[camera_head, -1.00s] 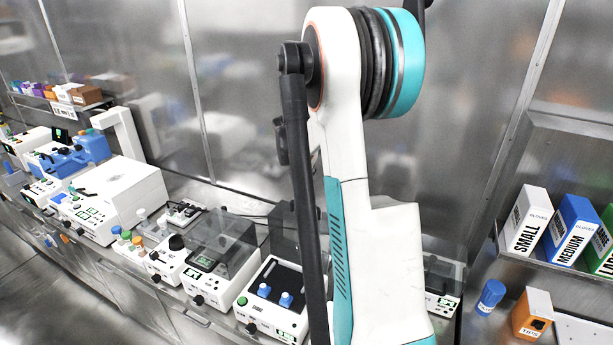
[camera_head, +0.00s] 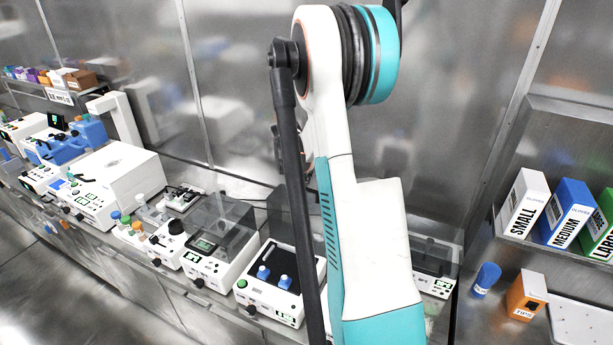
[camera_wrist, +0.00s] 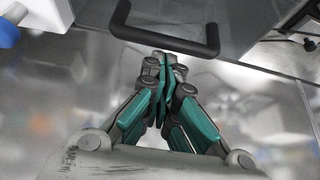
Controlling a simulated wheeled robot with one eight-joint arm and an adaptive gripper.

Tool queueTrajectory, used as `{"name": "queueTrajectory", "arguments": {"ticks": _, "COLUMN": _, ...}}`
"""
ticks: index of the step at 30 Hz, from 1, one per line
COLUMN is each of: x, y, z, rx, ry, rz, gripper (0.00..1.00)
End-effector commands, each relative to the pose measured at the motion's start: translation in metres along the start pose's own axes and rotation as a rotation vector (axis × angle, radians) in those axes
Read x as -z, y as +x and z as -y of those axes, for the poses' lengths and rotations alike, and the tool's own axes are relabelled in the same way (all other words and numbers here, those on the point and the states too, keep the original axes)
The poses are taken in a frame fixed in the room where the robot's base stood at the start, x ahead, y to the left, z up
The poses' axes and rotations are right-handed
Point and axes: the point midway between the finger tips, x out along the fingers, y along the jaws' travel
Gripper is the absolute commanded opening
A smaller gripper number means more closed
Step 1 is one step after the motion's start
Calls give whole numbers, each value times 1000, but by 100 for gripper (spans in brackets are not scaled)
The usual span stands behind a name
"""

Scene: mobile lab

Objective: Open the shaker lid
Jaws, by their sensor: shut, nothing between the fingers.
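A clear smoky lid with a dark U-shaped handle (camera_wrist: 165,28) fills the top of the wrist view. I take it for the shaker lid. It looks closed. My gripper (camera_wrist: 166,62) is shut and empty, with its fingertips just below the handle bar in the picture; I cannot tell whether they touch it. In the head view a white device with a clear cover (camera_head: 434,272) is partly hidden behind my arm and is probably the shaker. My gripper is hidden in the head view.
A white device with blue knobs (camera_head: 282,283) stands left of my arm. Another clear-covered device (camera_head: 215,240) is further left. At right are a blue-capped bottle (camera_head: 486,279), an orange tips box (camera_head: 526,296) and a shelf with glove boxes (camera_head: 565,212).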

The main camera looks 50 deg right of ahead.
Motion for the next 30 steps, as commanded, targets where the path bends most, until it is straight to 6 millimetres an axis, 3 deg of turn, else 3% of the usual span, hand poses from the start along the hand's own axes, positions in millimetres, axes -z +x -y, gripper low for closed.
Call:
{"name": "queueTrajectory", "arguments": {"ticks": 7, "x": -9, "y": -6, "z": 0, "rx": -2, "ry": -1, "rz": -36, "gripper": 0}}
{"name": "queueTrajectory", "arguments": {"ticks": 15, "x": -48, "y": -35, "z": 1, "rx": 0, "ry": -4, "rz": -204, "gripper": 0}}
{"name": "queueTrajectory", "arguments": {"ticks": 21, "x": -72, "y": -54, "z": 0, "rx": 1, "ry": -1, "rz": -228, "gripper": 0}}
{"name": "queueTrajectory", "arguments": {"ticks": 30, "x": -75, "y": -57, "z": 0, "rx": -1, "ry": 1, "rz": -228, "gripper": 0}}
